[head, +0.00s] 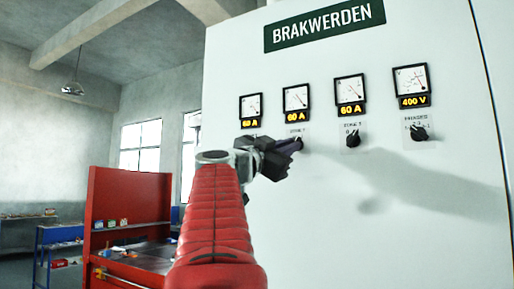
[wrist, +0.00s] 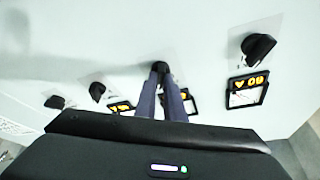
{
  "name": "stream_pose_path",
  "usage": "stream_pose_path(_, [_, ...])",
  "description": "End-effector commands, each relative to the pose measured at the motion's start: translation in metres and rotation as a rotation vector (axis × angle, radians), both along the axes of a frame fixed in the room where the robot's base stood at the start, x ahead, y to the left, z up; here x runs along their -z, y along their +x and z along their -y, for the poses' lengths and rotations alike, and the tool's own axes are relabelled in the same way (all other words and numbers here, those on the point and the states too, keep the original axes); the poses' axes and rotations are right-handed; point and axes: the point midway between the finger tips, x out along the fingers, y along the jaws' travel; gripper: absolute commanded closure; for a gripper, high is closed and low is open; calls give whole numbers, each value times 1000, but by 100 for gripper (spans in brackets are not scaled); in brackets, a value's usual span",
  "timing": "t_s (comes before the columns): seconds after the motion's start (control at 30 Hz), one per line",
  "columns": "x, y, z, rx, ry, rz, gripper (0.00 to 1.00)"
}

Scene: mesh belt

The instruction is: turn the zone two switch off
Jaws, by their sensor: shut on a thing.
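The zone two switch is the second dial from the left on the white cabinet (head: 235,80), below the second 60 A gauge. In the head view my gripper (head: 294,146) reaches it from the left and hides most of it. In the wrist view, which is upside down, the black knob (wrist: 161,66) shows at the tips of my two fingers (wrist: 160,78). The fingers are shut on the knob, one on each side. Its label is small and partly covered, and I cannot tell which mark the knob points to.
To the right on the cabinet are another zone knob (head: 353,138) and the phases knob (head: 419,133). The leftmost knob shows in the wrist view (wrist: 258,47). Gauges (head: 295,98) sit above the dials. A red workbench (head: 135,205) stands at the left.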

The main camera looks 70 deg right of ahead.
Motion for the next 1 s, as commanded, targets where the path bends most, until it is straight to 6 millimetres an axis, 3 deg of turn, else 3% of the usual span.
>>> stream_pose_path(0.47, [2,-2,-2,1,12,-108,100])
stream_pose_path(1.0, [3,-7,-2,2,54,-540,100])
